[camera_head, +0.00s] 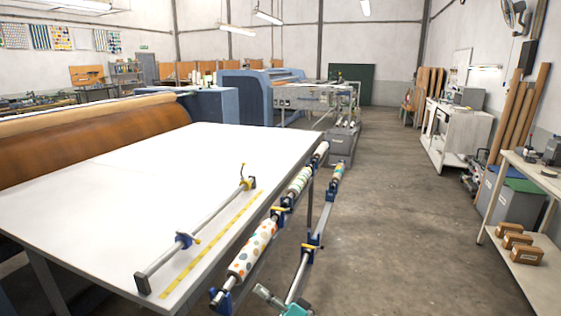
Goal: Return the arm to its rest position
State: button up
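The white table of the calender press (110,200) fills the left and front. A metal bar with blue and yellow clamps (212,212) lies along its right part, beside a yellow measuring strip (215,243). A roll of dotted fabric (252,250) sits on a shaft along the table's right edge, with another patterned roll (299,181) farther along it.
The concrete floor (400,230) right of the table is clear. A shelf table with cardboard boxes (522,254) stands at the right. A white workbench (455,132) is farther back. The large orange-brown roller (90,145) runs along the table's far left side.

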jog(key=s+d+f+m+t+h, duration=0.1)
jog(key=s+d+f+h, duration=0.2)
jog(key=s+f, duration=0.4)
jog(key=s+d+f+m+t+h, duration=0.1)
jog(key=s+d+f+m+h, duration=0.2)
jog(key=f, duration=0.6)
jog(key=s+d+f+h, duration=0.3)
jog(key=s+d, duration=0.1)
jog(key=s, duration=0.4)
jog(key=s+d+f+h, duration=0.2)
jog(key=s+d+f, duration=0.15)
jog(key=s, duration=0.45)
jog(key=s+d+h, duration=0.3)
jog(key=s+d, duration=0.1)
jog(key=s, duration=0.4)
jog(key=s+d+r+n+h, duration=0.1)
jog(key=s+d+r+n, duration=0.1)
jog(key=s+r, duration=0.6)
jog(key=s+d+r+n+t+h, duration=0.1)
jog(key=s+d+r+n, duration=0.1)
jog(key=s+r, duration=0.7)
jog(key=s+d, duration=0.1)
jog(key=s, duration=0.3)
jog(key=shift+n+h, duration=0.3)
jog(key=shift+n, duration=0.1)
